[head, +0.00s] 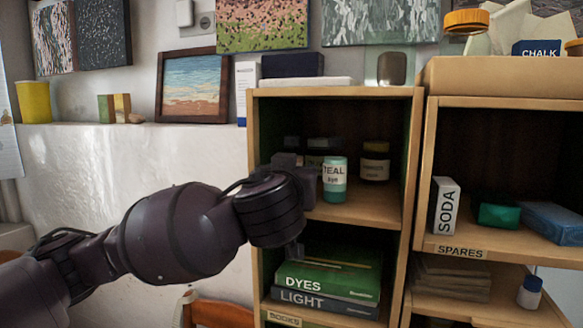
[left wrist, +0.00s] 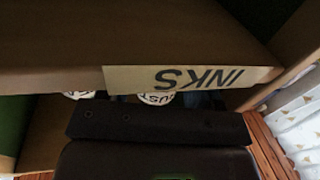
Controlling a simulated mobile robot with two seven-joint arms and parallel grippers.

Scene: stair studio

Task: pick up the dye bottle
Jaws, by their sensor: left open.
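The dye bottle (head: 334,181) is a small teal bottle with a white label reading TEAL DYE. It stands upright near the front of the middle shelf (head: 368,207) of the left cabinet in the head view. My left gripper (head: 306,178) is open at the left side of that compartment, just left of the bottle. The wrist hides most of the fingers, and I cannot tell whether they touch the bottle. In the left wrist view the dark gripper body fills the lower middle, under a board with an upside-down INKS label (left wrist: 193,79). My right gripper is not in view.
A dark labelled jar (head: 375,163) stands behind and right of the bottle. More dark bottles (head: 324,144) stand at the back. The cabinet's side panels and upper board (head: 335,92) enclose the compartment. Books (head: 330,272) lie below. The shelf front right of the bottle is clear.

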